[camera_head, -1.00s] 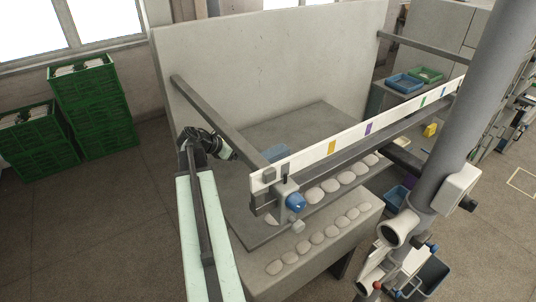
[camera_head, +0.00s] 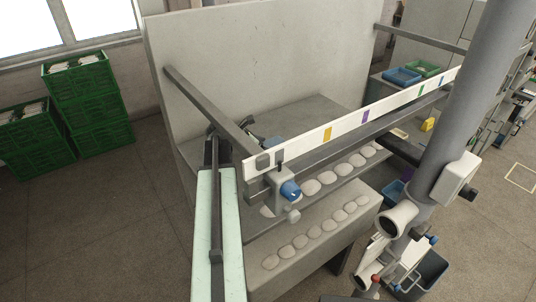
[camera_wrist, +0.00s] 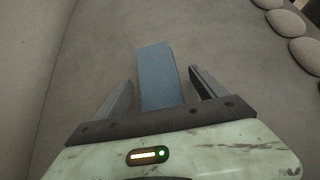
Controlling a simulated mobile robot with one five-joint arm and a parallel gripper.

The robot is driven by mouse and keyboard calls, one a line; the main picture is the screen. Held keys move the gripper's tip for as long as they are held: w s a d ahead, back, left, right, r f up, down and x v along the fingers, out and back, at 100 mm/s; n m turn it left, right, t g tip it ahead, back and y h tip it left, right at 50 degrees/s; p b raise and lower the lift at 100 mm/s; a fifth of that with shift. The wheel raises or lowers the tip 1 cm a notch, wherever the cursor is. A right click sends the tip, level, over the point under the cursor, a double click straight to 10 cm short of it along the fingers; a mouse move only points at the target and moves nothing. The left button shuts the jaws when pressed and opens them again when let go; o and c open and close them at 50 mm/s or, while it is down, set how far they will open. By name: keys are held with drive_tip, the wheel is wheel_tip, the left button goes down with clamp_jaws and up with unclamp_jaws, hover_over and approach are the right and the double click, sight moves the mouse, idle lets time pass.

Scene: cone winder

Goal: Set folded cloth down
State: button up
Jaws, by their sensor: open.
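The folded cloth is a narrow blue strip (camera_wrist: 158,78) in the wrist view. It appears to lie on the grey machine surface, between the fingers of my gripper (camera_wrist: 160,80). My gripper is open, with a gap on each side of the cloth. The cloth's near end is hidden behind my gripper body. In the head view a small blue patch (camera_head: 271,142), probably the cloth, shows just above the white rail. My gripper there (camera_head: 250,134) is partly hidden behind the grey side bar.
A white rail (camera_head: 345,116) with coloured marks and a blue knob (camera_head: 290,190) crosses close to my arm. Rows of pale rounded pieces (camera_head: 322,231) line the machine front. A grey panel (camera_head: 260,60) stands behind. Green crates (camera_head: 92,107) are stacked at left.

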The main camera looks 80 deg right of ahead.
drive_tip(key=shift+s+d+f, duration=0.25)
drive_tip(key=shift+f, duration=0.1)
drive_tip(key=shift+a+r, duration=0.1)
drive_tip(key=shift+r, duration=0.05)
drive_tip(key=c, duration=1.6)
